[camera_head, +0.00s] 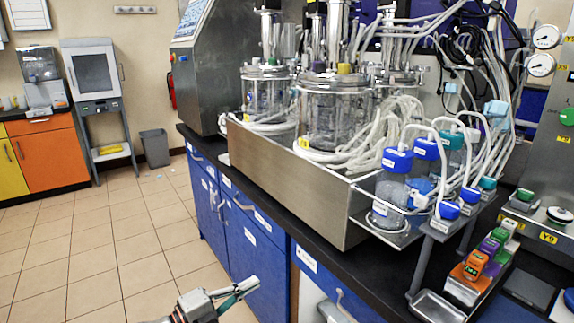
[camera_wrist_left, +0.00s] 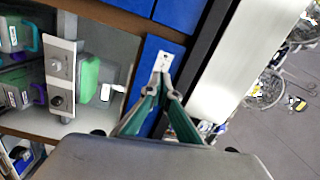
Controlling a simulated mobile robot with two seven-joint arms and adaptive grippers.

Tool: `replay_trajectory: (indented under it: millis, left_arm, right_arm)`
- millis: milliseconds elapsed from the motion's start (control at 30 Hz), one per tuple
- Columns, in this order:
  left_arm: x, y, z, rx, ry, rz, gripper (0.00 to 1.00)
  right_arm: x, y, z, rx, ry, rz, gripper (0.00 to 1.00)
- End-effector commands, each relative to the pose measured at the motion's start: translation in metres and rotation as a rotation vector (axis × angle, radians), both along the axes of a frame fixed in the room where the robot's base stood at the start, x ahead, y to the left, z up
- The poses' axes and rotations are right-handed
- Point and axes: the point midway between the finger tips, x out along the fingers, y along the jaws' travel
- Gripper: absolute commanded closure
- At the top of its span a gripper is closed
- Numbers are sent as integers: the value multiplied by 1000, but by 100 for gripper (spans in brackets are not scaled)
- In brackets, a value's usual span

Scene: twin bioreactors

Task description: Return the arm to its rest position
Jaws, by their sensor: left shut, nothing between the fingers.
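My left gripper (camera_head: 238,290) comes in at the bottom of the head view, in front of the blue cabinets (camera_head: 255,255) and below the black bench top. Its fingers are closed together and hold nothing. In the left wrist view the two green-edged fingers (camera_wrist_left: 163,82) meet at their tips, with a blue panel and a small white label behind them. No contact with the cabinets is clear from the head view. My right gripper does not show in either view.
The bench (camera_head: 370,270) carries a steel tray (camera_head: 290,180) with glass bioreactors (camera_head: 335,112), hoses and blue-capped bottles (camera_head: 397,160). Colored modules (camera_head: 474,264) stand at the right. Tiled floor (camera_head: 110,250) is free at left. A grey bin (camera_head: 155,148) stands by the wall.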

Motion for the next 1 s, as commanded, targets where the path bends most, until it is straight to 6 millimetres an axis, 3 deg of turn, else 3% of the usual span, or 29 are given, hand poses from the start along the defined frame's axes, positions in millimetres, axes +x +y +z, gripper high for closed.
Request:
replay_trajectory:
  millis: [33, 100, 367, 667, 1000]
  left_arm:
    - [-13, -6, 6, -50, 38, 24, 100]
    - [-29, -10, 4, -120, 105, 68, 100]
    - [-93, -4, -20, -360, 389, 259, 100]
    - [-189, 29, -62, -595, 745, 524, 100]
    - [-319, 78, -106, -771, 1101, 835, 100]
  right_arm:
    - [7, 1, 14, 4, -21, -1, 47]
    - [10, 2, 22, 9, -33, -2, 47]
    - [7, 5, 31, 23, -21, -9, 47]
    - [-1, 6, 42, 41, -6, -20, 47]
    - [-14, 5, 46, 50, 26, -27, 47]
